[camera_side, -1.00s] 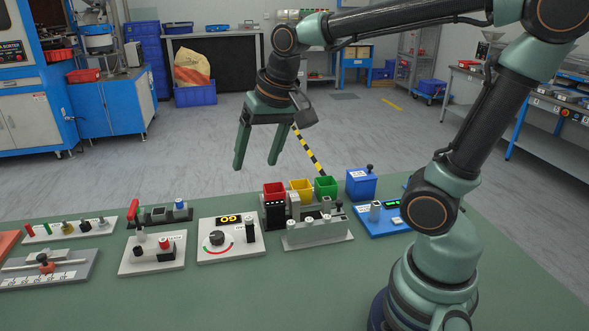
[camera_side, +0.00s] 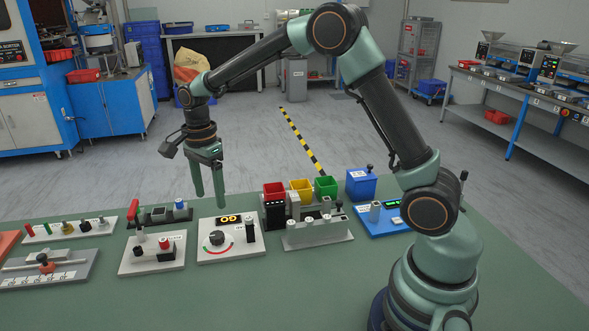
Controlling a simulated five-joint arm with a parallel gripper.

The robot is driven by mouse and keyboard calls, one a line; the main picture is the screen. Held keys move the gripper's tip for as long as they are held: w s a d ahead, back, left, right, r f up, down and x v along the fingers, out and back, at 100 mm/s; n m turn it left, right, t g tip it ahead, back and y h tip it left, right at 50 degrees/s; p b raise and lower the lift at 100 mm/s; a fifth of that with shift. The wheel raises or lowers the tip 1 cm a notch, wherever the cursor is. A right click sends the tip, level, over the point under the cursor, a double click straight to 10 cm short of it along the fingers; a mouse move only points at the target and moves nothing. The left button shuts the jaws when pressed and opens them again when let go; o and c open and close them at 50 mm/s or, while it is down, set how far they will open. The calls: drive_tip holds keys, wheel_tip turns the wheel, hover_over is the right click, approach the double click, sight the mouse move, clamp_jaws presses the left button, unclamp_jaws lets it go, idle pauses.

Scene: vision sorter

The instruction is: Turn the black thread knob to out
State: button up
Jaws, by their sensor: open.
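A round black knob (camera_side: 217,238) sits on a white panel (camera_side: 208,256) with a green and red arc around it. A small display with yellow marks (camera_side: 228,219) and a dark switch block (camera_side: 250,231) are on the same panel. The labels are too small to read, so I cannot tell whether this is the thread knob. My gripper (camera_side: 210,203) is open and empty, pointing down. In the picture its fingertips are just above the panel's back edge, apart from the knob.
To the right stand a grey sorter unit (camera_side: 318,236) with red (camera_side: 275,190), yellow (camera_side: 301,189) and green (camera_side: 325,187) bins, and a blue box (camera_side: 361,184). To the left are a white switch panel (camera_side: 150,266), a rail fixture (camera_side: 60,277) and a peg board (camera_side: 40,236). The front of the green table (camera_side: 250,300) is clear.

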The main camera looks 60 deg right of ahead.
sight(217, 235)
wheel_tip(217, 235, down, 11)
drive_tip(key=shift+f, duration=0.1)
idle(0.3)
clamp_jaws()
